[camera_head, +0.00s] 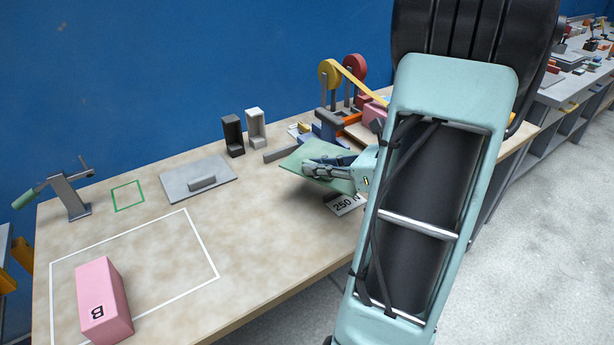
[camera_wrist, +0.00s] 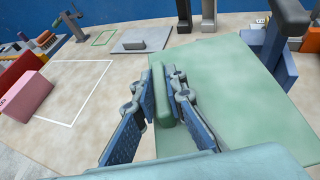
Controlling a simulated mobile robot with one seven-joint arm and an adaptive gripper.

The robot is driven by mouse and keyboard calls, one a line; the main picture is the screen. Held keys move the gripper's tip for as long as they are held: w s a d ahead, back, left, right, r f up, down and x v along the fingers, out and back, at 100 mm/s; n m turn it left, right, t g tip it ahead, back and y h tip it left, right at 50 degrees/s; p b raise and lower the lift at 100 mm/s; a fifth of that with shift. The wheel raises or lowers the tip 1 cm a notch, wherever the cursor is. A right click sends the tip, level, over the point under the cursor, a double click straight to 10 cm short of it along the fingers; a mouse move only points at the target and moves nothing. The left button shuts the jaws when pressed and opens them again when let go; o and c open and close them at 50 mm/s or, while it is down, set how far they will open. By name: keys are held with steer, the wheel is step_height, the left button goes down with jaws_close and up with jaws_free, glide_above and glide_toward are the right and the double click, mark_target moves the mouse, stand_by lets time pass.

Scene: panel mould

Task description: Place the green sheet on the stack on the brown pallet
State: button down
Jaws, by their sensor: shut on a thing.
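The green sheet (camera_head: 307,157) is a thin flat plate, held above the table near its right part in the head view. In the wrist view the green sheet (camera_wrist: 230,95) spreads to the right of the fingers, with a raised green bar handle (camera_wrist: 162,100) on it. My gripper (camera_wrist: 165,85) is shut on this bar, one blue finger pad on each side. In the head view my gripper (camera_head: 328,168) lies over the sheet, with my arm hiding the table to the right. I cannot make out the brown pallet or its stack for certain.
A grey plate with a handle (camera_head: 198,180), a black block (camera_head: 232,135) and a white block (camera_head: 256,128) stand along the back. A pink block (camera_head: 103,300) is at front left. A tape-reel device (camera_head: 340,90) stands behind.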

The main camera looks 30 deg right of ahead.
mark_target(298, 168)
steer(key=x, duration=0.7)
steer(key=shift+w+a+f+b, duration=0.1)
steer(key=shift+a+f+b, duration=0.05)
steer(key=shift+f+b, duration=0.2)
steer(key=w+f, duration=0.1)
steer(key=w+a+f, duration=0.1)
steer(key=w+f, duration=0.1)
steer(key=w+a+f+b, duration=0.1)
steer(key=shift+w+f, duration=0.15)
steer(key=shift+f, duration=0.25)
steer(key=shift+w+f, duration=0.25)
steer(key=shift+f, duration=0.1)
steer(key=shift+w+a+f+b, duration=0.15)
steer(key=shift+f+b, duration=0.15)
steer(key=shift+f, duration=0.6)
steer(key=shift+w+f+b, duration=0.15)
steer(key=shift+f+b, duration=0.1)
steer(key=shift+f, duration=0.65)
steer(key=shift+f, duration=0.2)
steer(key=c, duration=2)
jaws_free()
steer(key=shift+o, duration=0.2)
steer(key=shift+r, duration=0.15)
